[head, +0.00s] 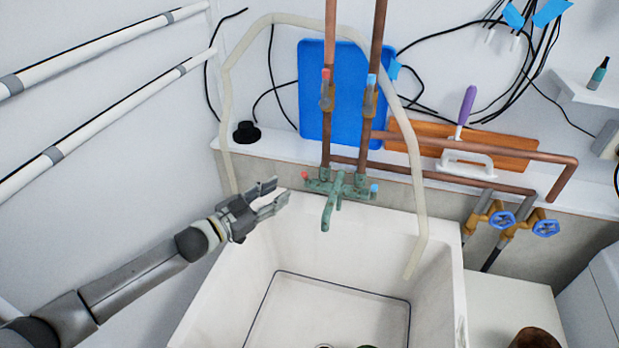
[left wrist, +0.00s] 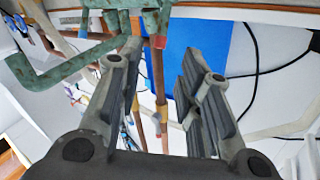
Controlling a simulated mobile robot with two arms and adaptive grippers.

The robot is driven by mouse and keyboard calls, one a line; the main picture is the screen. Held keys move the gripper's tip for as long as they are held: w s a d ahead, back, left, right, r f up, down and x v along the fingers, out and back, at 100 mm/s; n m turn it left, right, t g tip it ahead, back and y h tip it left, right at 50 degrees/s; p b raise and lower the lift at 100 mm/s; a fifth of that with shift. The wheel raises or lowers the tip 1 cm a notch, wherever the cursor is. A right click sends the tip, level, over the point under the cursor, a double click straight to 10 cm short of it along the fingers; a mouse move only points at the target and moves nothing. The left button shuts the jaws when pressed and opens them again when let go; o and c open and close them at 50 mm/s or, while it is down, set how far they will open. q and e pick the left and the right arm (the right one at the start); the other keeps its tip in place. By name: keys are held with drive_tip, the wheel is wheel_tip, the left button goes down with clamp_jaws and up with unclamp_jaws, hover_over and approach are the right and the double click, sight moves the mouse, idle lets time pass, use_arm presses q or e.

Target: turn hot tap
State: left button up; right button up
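The green, worn mixer tap (head: 338,188) is on the wall above the sink. Its left handle has a red end (head: 306,176), its right handle a blue end (head: 374,188), and its spout (head: 326,215) hangs between them. My left gripper (head: 281,196) is open and empty, just left of and slightly below the red-ended handle, apart from it in the head view. In the left wrist view, the open fingers of my left gripper (left wrist: 158,72) have the green tap (left wrist: 60,70) beyond them at upper left. My right gripper is not in view.
The white sink (head: 440,290) lies below, its basin open. Copper pipes with red (head: 326,92) and blue (head: 371,92) valves rise above the tap. A pale hose (head: 226,120) loops around them. A blue board (head: 312,65) leans behind. A black stopper (head: 246,132) sits on the ledge.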

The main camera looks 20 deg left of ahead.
sight(304, 173)
use_arm(q)
drive_tip(key=p+x, duration=0.2)
drive_tip(key=x, duration=0.7)
drive_tip(key=shift+w+d+r, duration=0.15)
drive_tip(key=shift+w+d, duration=0.05)
drive_tip(key=shift+w, duration=0.15)
drive_tip(key=shift+w, duration=0.1)
clamp_jaws()
